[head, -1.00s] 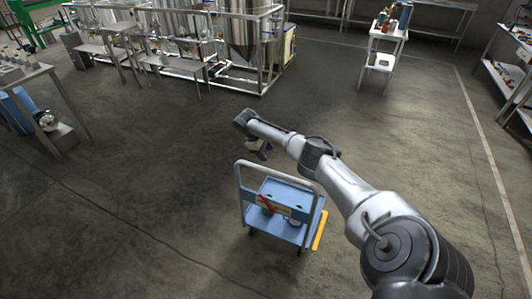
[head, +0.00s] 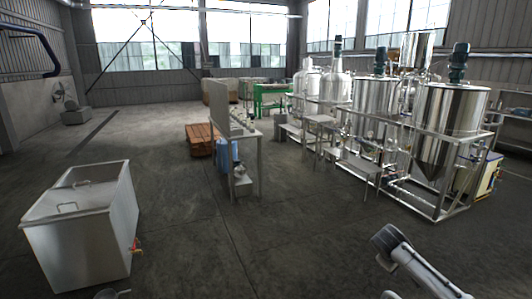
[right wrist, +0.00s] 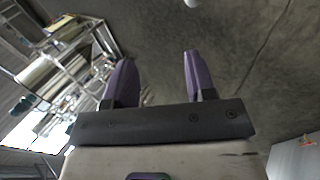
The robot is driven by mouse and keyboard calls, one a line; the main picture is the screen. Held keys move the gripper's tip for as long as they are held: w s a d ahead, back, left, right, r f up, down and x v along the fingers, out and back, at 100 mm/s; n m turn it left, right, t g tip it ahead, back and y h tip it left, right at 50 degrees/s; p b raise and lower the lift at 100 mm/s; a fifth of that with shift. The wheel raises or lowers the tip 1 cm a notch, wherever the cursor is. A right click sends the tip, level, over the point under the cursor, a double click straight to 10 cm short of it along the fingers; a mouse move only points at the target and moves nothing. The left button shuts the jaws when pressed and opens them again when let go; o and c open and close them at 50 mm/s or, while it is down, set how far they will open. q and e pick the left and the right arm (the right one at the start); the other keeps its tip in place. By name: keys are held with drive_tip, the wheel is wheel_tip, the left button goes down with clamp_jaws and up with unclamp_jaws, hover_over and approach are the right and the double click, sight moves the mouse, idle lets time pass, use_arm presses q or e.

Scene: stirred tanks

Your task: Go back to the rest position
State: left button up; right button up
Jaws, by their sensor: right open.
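My right arm comes in at the lower right of the head view, with its dark wrist end (head: 392,240) over the floor. In the right wrist view my right gripper (right wrist: 157,58) has its two purple fingers spread wide apart. Nothing is between them; bare grey floor shows behind. My left gripper cannot be made out in either view. The blue trolley is outside the current views.
A lidded steel vat (head: 85,235) stands at the lower left. A metal table (head: 258,158) stands mid-room. Stirred steel tanks (head: 450,120) in a frame and low benches (head: 360,168) stand at the right. The central floor (head: 260,240) is clear.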

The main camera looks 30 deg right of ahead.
drive_tip(key=w+a+r+n+t, duration=0.2)
drive_tip(key=w+a+t, duration=0.1)
drive_tip(key=a, duration=0.6)
drive_tip(key=w+a+r+n+t, duration=0.1)
drive_tip(key=w+a+r+t, duration=0.15)
drive_tip(key=a, duration=0.65)
drive_tip(key=s+a+f+n+t+y, duration=0.1)
drive_tip(key=s+a+f+t+y, duration=0.15)
drive_tip(key=a, duration=0.55)
drive_tip(key=s+a+f+n+t+y, duration=0.1)
drive_tip(key=s+a, duration=0.3)
drive_tip(key=a, duration=0.5)
drive_tip(key=s+a+f+m+g+y, duration=0.15)
drive_tip(key=s+a+f, duration=0.3)
drive_tip(key=s, duration=0.45)
drive_tip(key=s+a+f+g+y, duration=0.1)
drive_tip(key=s+a+f+g, duration=0.15)
drive_tip(key=s+f, duration=0.5)
drive_tip(key=s+a+f+m+g+y, duration=0.1)
drive_tip(key=s+a+f, duration=0.35)
drive_tip(key=s, duration=0.65)
wheel_tip(320, 180, up, 29)
drive_tip(key=p, duration=2.9)
drive_tip(key=shift+r, duration=0.15)
